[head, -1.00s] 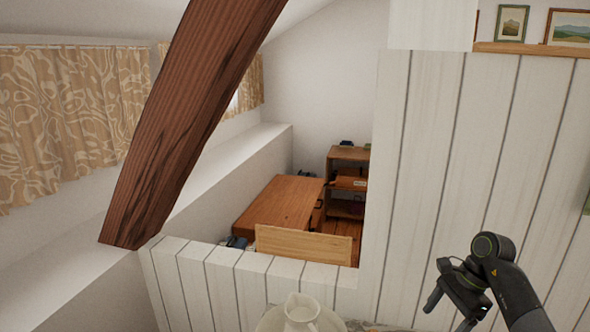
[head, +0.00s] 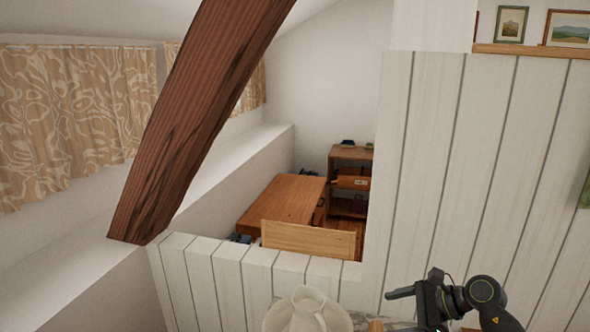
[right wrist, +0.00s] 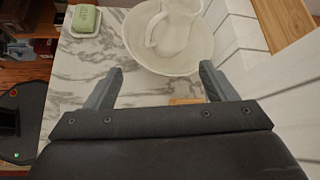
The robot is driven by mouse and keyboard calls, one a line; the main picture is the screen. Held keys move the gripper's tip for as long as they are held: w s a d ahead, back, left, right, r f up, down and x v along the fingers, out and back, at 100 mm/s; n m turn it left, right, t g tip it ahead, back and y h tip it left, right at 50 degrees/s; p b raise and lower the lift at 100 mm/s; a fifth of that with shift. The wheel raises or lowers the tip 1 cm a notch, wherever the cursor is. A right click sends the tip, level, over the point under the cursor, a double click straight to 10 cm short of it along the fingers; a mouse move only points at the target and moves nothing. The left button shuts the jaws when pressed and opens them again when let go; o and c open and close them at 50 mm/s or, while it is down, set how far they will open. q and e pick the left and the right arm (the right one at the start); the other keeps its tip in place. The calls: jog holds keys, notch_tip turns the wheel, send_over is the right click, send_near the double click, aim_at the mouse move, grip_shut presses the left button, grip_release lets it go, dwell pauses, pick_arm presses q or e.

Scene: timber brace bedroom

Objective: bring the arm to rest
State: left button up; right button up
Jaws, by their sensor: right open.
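My right gripper (head: 398,304) is at the lower right of the head view, beside the white panelled wall and pointing left. In the right wrist view the same gripper (right wrist: 161,72) is open. Its fingers are apart with nothing between them, above a marble top (right wrist: 95,65). A white jug (right wrist: 175,28) stands in a white basin (right wrist: 135,45) just beyond the fingertips. Whether the fingers touch the basin cannot be told. My left gripper is not in view.
Green soap (right wrist: 84,17) lies on a white dish on the marble. A small wooden piece (right wrist: 186,101) shows between the fingers and the palm. The panelled wall (head: 470,170) stands close on the right. A slanted timber brace (head: 200,110) crosses the left side.

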notch_tip(320, 180, up, 8)
jog(key=s+m+t+y, duration=0.2)
jog(key=s+m+t, duration=0.1)
jog(key=m+t, duration=1.1)
jog(key=s+d+f+m+t+h, duration=0.1)
jog(key=s+d+f+m+h, duration=0.15)
jog(key=d+m+h, duration=0.5)
jog(key=s+d+f+m+h, duration=0.1)
jog(key=s+d+m+h, duration=0.25)
jog(key=m+h, duration=0.8)
jog(key=s+d+f+m+g, duration=0.3)
jog(key=s+f+m+g, duration=0.5)
jog(key=s+f+m, duration=0.55)
jog(key=s+a+f+m+g+y, duration=0.2)
jog(key=s+a+m+g, duration=0.15)
jog(key=s, duration=0.35)
jog(key=s+a+f+m+g+y, duration=0.2)
jog(key=s+a+m+g+y, duration=0.15)
jog(key=s, duration=0.45)
notch_tip(320, 180, down, 30)
jog(key=d+g+b, duration=0.2)
jog(key=b, duration=0.3)
jog(key=s+f+b, duration=0.2)
jog(key=s+f, duration=0.5)
jog(key=f, duration=0.3)
jog(key=s+a+f+g+b, duration=0.1)
jog(key=s+f+b, duration=0.2)
jog(key=s+f, duration=0.5)
notch_tip(320, 180, down, 3)
jog(key=shift+r, duration=0.1)
